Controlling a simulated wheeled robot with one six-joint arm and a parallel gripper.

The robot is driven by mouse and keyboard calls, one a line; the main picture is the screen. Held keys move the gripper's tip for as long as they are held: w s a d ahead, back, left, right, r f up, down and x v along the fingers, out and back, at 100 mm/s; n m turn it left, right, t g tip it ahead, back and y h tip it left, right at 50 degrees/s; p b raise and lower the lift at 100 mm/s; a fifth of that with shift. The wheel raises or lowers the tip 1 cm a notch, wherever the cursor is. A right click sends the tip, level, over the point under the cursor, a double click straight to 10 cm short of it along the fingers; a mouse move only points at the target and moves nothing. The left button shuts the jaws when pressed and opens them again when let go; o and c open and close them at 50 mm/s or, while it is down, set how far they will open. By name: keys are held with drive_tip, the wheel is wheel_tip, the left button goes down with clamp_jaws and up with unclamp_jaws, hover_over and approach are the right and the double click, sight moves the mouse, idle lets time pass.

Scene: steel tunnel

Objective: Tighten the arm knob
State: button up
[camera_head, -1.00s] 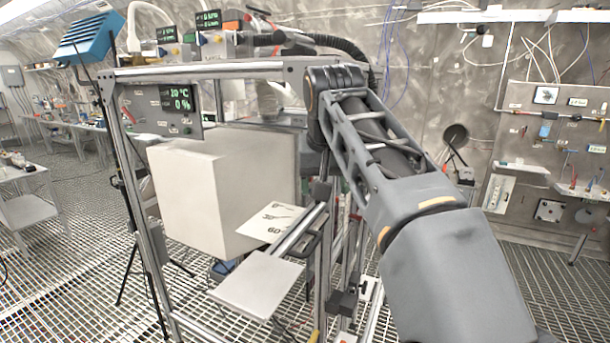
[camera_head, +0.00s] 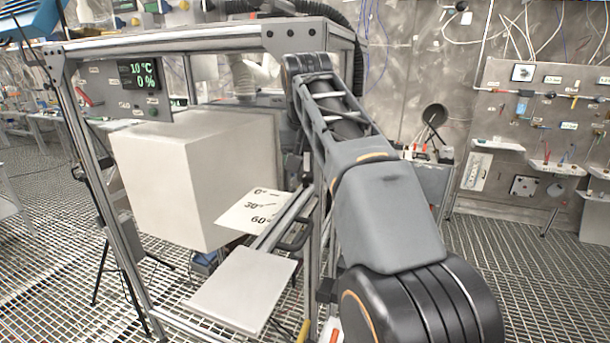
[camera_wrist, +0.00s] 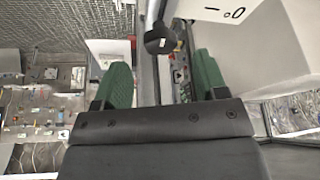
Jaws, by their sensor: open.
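In the wrist view, a black knob (camera_wrist: 160,38) sits on a metal rail, beyond my fingertips and between their lines. My gripper (camera_wrist: 163,78) is open, with its two green fingers apart and nothing between them that I can see held. The knob appears apart from both fingers. In the head view my arm covers the gripper, and I cannot pick out the knob with certainty. The angle sheet (camera_head: 252,210) with 0, 30 and 60 degree marks lies beside the rail.
A large pale box (camera_head: 165,185) stands inside the metal frame (camera_head: 190,45). A flat grey plate (camera_head: 242,288) juts out in front of the frame. A display panel (camera_head: 140,78) hangs on the frame. Grated floor (camera_head: 540,270) is open at the right.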

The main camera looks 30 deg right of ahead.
sight(306, 174)
drive_tip(key=shift+x, duration=1.8)
drive_tip(key=shift+c, duration=0.5)
drive_tip(key=c, duration=0.8)
